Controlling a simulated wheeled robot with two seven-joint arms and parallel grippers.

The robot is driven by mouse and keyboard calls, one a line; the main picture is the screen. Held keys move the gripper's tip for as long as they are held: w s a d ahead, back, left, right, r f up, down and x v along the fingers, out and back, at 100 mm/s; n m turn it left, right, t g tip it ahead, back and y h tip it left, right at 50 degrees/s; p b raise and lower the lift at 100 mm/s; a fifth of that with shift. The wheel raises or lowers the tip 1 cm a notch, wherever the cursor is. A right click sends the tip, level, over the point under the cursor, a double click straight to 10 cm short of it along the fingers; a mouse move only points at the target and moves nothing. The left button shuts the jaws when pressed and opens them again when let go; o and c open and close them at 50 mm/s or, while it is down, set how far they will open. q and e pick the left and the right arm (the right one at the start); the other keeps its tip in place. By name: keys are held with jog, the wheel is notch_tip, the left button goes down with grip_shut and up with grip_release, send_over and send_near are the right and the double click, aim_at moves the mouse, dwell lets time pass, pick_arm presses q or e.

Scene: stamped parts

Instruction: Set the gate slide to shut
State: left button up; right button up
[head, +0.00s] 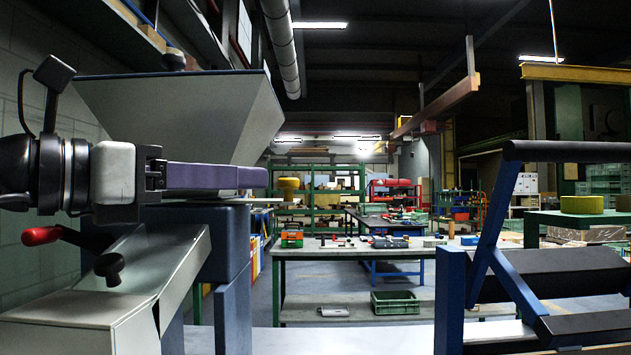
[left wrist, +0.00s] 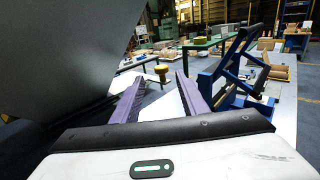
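The gate slide (head: 262,201) shows in the head view as a thin pale plate sticking out to the right under the grey hopper (head: 185,110). A yellow knob (head: 288,183) on a short stem stands at its outer end; it also shows in the left wrist view (left wrist: 161,70). My left gripper (head: 264,177) reaches in from the left, level, with purple fingers. In the left wrist view its fingers are apart, with the knob lined up in the gap just beyond the tips, not gripped. Part of the slide is hidden by the fingers. My right gripper is not in view.
A blue machine body (head: 228,240) stands under the hopper. A metal chute (head: 140,275) with a red-tipped lever (head: 42,235) lies at lower left. A blue frame (head: 480,220) stands at right. Workbenches (head: 350,252) stand farther back. Air right of the knob looks free.

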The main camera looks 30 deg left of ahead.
aim_at(281, 180)
pick_arm(q)
jog(key=p+x, duration=0.8)
jog(key=shift+w+d+r, duration=0.1)
jog(key=shift+d+r, duration=0.1)
jog(key=shift+r, duration=0.05)
jog(key=shift+w+d+f+p, duration=0.1)
jog(key=shift+w+f+p, duration=0.1)
jog(key=shift+w+p, duration=0.15)
jog(key=shift+w, duration=0.1)
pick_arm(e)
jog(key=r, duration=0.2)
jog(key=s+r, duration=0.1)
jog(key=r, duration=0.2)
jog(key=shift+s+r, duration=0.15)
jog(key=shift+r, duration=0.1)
pick_arm(q)
grip_shut()
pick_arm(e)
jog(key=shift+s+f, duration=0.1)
